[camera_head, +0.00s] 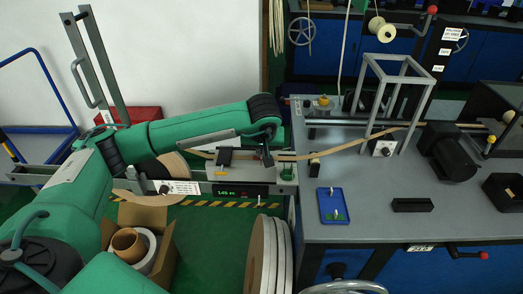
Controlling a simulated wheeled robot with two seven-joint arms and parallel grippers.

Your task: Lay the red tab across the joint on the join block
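My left arm comes in from the left, and its dark gripper (267,158) points down over the right part of the grey join block (238,173). Its fingertips are too small and dark to show whether they are apart or what is between them. A black clamp (224,157) stands on the left part of the block. A tan tape (355,146) runs over the block and off to the right. I cannot make out the joint or a red tab; the gripper and arm cover part of the block. My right gripper is not in view.
A blue tray (325,209) with small green and white items lies on the grey bench (375,228). A black bar (413,205) and a grey frame (366,103) stand farther right. Large reels (262,260) and a cardboard box (164,265) are below.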

